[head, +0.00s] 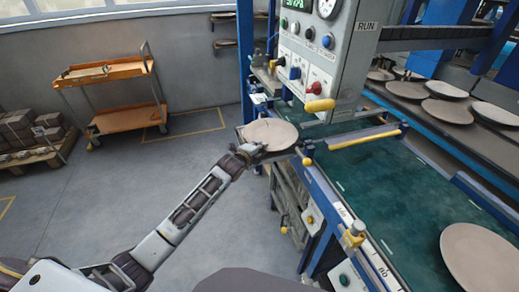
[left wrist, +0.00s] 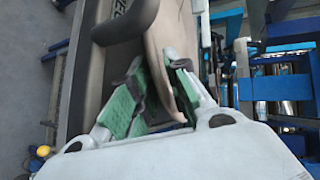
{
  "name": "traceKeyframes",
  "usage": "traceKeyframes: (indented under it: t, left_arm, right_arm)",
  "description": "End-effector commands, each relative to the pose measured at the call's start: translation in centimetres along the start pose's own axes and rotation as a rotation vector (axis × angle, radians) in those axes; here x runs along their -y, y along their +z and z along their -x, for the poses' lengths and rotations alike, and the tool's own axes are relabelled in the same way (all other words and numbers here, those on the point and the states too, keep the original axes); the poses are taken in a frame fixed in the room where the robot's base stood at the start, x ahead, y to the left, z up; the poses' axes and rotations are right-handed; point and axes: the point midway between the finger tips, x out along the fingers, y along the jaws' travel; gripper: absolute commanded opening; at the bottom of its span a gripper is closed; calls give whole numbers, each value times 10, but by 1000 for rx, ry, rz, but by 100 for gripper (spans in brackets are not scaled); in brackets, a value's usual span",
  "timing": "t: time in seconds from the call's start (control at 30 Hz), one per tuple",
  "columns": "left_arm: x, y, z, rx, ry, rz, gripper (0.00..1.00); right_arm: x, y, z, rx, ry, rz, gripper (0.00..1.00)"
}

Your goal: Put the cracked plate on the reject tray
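A round beige plate (head: 270,132) lies over a dark tray (head: 240,136) at the left end of the dryer, under the control panel. No crack can be made out at this size. In the left wrist view, the plate (left wrist: 163,50) is seen nearly edge-on, over the tray (left wrist: 120,25) with partly hidden lettering. My left gripper (head: 249,151) is at the plate's near left rim. Its green-padded fingers (left wrist: 156,84) stand apart on either side of the rim, with a gap beside the left pad. Contact with the right finger cannot be told. My right gripper is out of view.
The control panel (head: 312,58) hangs just above and right of the plate. The green belt (head: 400,190) carries a plate (head: 480,258) at lower right. Several plates lie on the rear conveyor (head: 470,140). An orange cart (head: 125,118) stands left; the floor between is clear.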

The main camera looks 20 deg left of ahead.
Motion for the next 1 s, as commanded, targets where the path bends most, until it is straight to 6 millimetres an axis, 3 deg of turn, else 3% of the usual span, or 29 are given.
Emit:
traceKeyframes:
  t: [0.37, 0.77, 1.0]
  left_arm:
    - [1, 1, 10, 1, 2, -1, 17]
    - [1, 1, 46, 1, 2, 0, 17]
    - [1, 0, 70, 0, 1, 0, 17]
  right_arm:
    - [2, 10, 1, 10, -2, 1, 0]
    - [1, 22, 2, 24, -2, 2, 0]
    - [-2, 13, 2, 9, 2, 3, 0]
